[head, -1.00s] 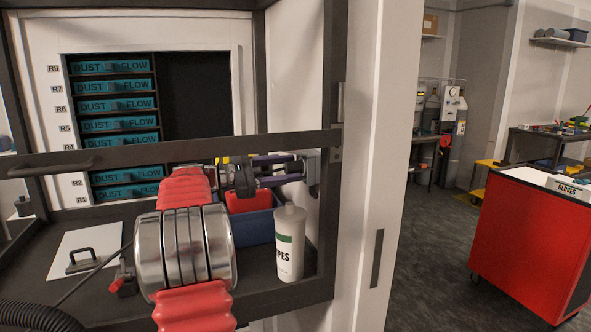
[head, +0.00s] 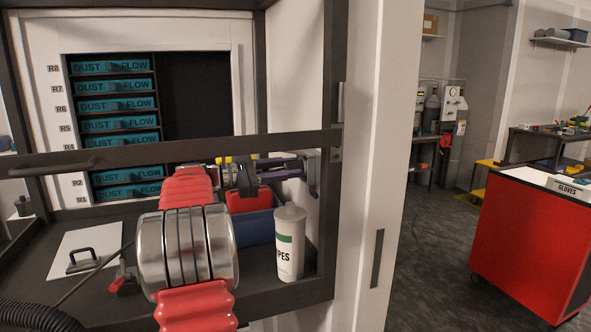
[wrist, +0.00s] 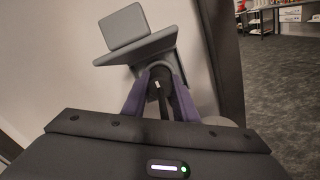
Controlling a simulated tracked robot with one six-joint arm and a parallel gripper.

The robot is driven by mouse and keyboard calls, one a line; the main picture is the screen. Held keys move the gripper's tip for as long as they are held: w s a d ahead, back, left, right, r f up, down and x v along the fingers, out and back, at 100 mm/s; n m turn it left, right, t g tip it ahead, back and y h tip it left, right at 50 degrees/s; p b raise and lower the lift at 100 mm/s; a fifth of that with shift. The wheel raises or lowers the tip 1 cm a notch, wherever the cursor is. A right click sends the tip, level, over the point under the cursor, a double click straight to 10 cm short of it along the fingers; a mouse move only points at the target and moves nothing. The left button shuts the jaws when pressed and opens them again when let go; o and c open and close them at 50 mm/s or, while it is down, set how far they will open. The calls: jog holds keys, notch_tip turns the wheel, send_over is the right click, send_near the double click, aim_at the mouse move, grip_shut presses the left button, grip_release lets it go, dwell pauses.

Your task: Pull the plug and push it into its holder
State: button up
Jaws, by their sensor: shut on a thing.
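My gripper (head: 292,168) reaches right past the cabinet's front rail in the head view. In the wrist view its purple fingers (wrist: 158,80) are shut on the dark plug (wrist: 163,92), which shows as a black body with a small white mark. A grey housing with a raised, lid-like flap (wrist: 140,45) is on the pale wall just beyond the fingertips. It shows in the head view as a grey bracket (head: 314,174) by the right post. I cannot tell if this is the socket or the holder. The plug's front end is hidden, so I cannot tell how deep it sits.
A white wipes bottle (head: 290,245) stands below my gripper, beside a blue bin (head: 256,227) with red contents. The dark rail (head: 110,156) crosses in front of teal dust-flow trays (head: 117,105). A red cart (head: 525,235) is at the right, with open floor before it.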

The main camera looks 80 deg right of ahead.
jog(key=shift+a+f, duration=0.1)
grip_shut()
jog(key=shift+v, duration=2.7)
jog(key=shift+w, duration=0.1)
